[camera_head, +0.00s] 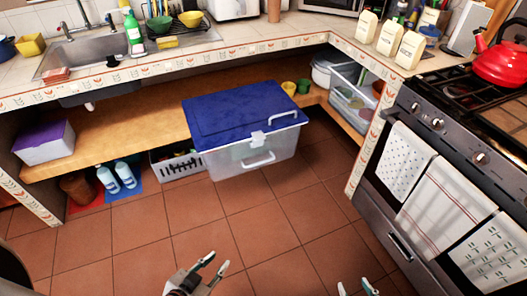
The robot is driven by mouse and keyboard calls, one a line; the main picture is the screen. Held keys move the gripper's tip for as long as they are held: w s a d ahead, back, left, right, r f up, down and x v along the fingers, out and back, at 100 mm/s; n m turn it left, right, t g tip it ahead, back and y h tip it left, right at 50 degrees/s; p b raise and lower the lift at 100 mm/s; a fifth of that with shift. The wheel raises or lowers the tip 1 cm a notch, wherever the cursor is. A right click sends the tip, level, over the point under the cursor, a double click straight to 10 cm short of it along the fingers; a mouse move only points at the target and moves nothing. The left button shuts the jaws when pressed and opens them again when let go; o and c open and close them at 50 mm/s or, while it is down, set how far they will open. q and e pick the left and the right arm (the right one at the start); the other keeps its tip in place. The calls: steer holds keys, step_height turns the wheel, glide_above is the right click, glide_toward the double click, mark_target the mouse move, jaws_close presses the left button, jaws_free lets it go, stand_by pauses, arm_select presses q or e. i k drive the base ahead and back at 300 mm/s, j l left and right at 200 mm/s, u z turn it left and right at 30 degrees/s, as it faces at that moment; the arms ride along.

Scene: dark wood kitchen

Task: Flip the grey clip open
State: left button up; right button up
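A clear plastic box (238,161) with a blue lid (240,113) stands at the front of the low wooden shelf, under the counter. A pale grey clip (258,138) sits at the middle of the lid's front edge, above a white handle (258,160). Whether the clip is latched is too small to tell. My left gripper (214,266) is over the floor in front of the box, below it in the picture, with its fingers apart and empty. My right gripper (356,288) shows only its fingertips at the bottom edge, apart, with nothing seen between them.
The counter edge (285,43) runs above the shelf (140,128). A white basket (178,164) and bottles stand left of the box. The stove (440,150) with hanging towels is at the right. The tiled floor (285,218) before the box is clear.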

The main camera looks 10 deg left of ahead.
mark_target(259, 137)
steer(key=i+j+z, duration=0.1)
steer(key=j, duration=0.25)
steer(key=i+j+z, duration=0.1)
steer(key=i+j, duration=0.2)
steer(key=i+j+z, duration=0.1)
steer(key=j, duration=0.35)
steer(key=i+j+z, duration=0.1)
steer(key=j, duration=0.35)
steer(key=i+j+z, duration=0.1)
steer(key=i+j, duration=0.15)
steer(key=j, duration=0.15)
steer(key=i+j+z, duration=0.15)
steer(key=j, duration=0.25)
steer(key=i+j+z, duration=0.1)
steer(key=j, duration=0.35)
